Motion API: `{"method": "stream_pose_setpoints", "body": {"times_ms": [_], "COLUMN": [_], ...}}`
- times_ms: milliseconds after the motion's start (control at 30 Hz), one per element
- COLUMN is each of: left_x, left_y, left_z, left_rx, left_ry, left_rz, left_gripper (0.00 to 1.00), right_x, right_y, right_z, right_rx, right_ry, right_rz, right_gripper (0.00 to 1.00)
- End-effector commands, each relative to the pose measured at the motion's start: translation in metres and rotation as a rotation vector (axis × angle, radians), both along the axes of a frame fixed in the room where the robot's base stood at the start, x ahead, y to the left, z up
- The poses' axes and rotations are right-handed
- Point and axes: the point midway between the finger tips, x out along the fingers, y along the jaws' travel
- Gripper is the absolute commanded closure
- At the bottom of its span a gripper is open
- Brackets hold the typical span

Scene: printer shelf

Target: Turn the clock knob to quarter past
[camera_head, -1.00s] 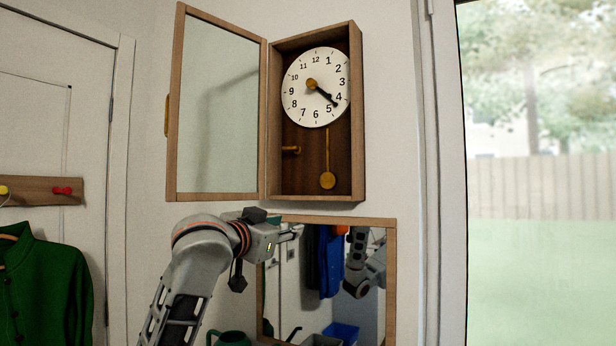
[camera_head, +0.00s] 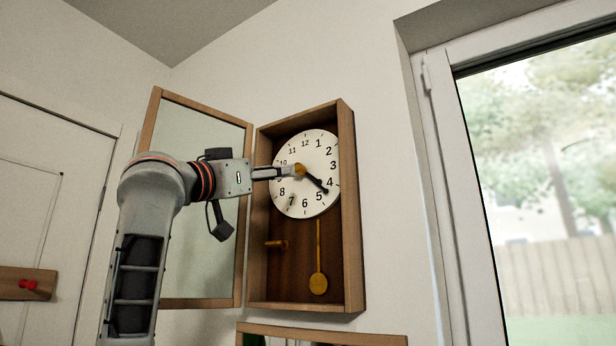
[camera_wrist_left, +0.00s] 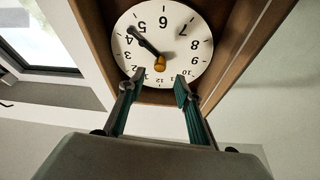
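The wall clock (camera_head: 319,194) has a white face (camera_head: 312,203) with black numerals inside an open brown wooden case. Its black hand (camera_head: 316,182) points between 4 and 5, close to 4. The round golden knob (camera_head: 299,170) is at the middle of the face. My left gripper (camera_head: 289,172) reaches in from the left, with its fingertips at the knob in the head view. In the left wrist view the two fingers (camera_wrist_left: 156,80) are apart, and the knob (camera_wrist_left: 160,63) shows just beyond and between their tips. The clock appears upside down there. My right gripper is out of view.
The glazed clock door (camera_head: 246,215) stands open to the left, behind my left arm. A golden pendulum (camera_head: 318,284) and a peg (camera_head: 277,244) are in the lower case. A framed mirror (camera_head: 330,334) is below, and a window (camera_head: 550,180) is at the right.

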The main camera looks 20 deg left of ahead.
Motion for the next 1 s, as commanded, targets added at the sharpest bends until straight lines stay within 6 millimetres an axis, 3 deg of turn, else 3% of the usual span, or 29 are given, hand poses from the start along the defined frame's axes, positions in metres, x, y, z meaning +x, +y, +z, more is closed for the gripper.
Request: {"method": "stream_pose_setpoints", "body": {"times_ms": [367,600,933,967,1000], "left_x": [0.043,0.067,0.071,0.071,0.071], "left_y": [-0.009,-0.014,-0.015,-0.015,-0.015], "left_z": [0.020,0.028,0.029,0.029,0.029], "left_rx": [-0.002,-0.002,0.000,0.000,0.000], "left_ry": [0.004,0.002,0.000,0.000,0.000], "left_rz": [-0.002,0.000,0.000,0.000,0.000], "left_gripper": [0.66,0.66,0.66,0.69,0.79], "right_x": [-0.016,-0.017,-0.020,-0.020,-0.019], "right_y": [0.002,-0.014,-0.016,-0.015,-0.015], "right_z": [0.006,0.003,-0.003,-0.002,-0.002], "right_rx": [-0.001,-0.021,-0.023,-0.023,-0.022], "right_ry": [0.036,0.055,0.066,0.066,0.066], "right_rz": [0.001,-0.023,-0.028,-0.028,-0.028], "right_gripper": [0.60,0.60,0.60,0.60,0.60]}}
